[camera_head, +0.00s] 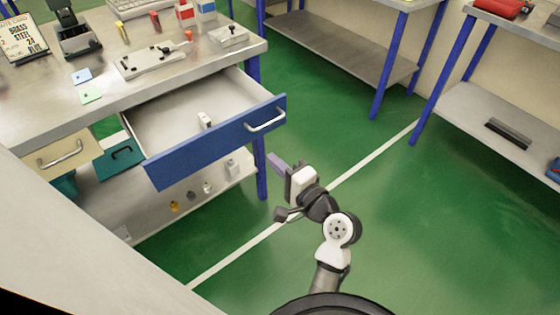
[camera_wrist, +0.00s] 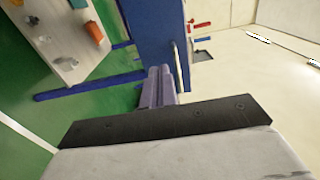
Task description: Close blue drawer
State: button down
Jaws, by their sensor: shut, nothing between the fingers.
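The blue drawer (camera_head: 200,151) is pulled out from under the workbench at the left in the head view. Its blue front has a silver bar handle (camera_head: 266,121) near its right end, and a small white object (camera_head: 205,121) lies inside. My gripper (camera_head: 275,162) is shut and empty, to the right of and in front of the drawer front, apparently apart from it. In the wrist view, the gripper fingers (camera_wrist: 158,88) point toward the blue drawer front (camera_wrist: 152,40), with the handle (camera_wrist: 178,66) just to their right. Whether they touch is hard to tell.
The workbench (camera_head: 110,92) carries small parts, a plate and a sign. A cream drawer (camera_head: 62,157) is at the left. Small items stand on the lower shelf (camera_head: 150,208). A blue bench leg (camera_head: 260,178) is behind the drawer's right end. The green floor at right is clear.

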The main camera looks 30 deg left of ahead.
aim_at(244, 132)
jog(key=p+x, duration=0.2)
jog(key=x, duration=0.8)
jog(key=shift+a+r, duration=0.1)
jog(key=shift+w+a, duration=0.1)
jog(key=p+x, duration=0.1)
jog(key=x, duration=2)
jog(key=shift+a+p, duration=0.15)
jog(key=shift+p, duration=0.15)
jog(key=shift+w+a, duration=0.15)
jog(key=shift+w+r, duration=0.1)
jog(key=shift+r, duration=0.25)
jog(key=shift+r, duration=0.1)
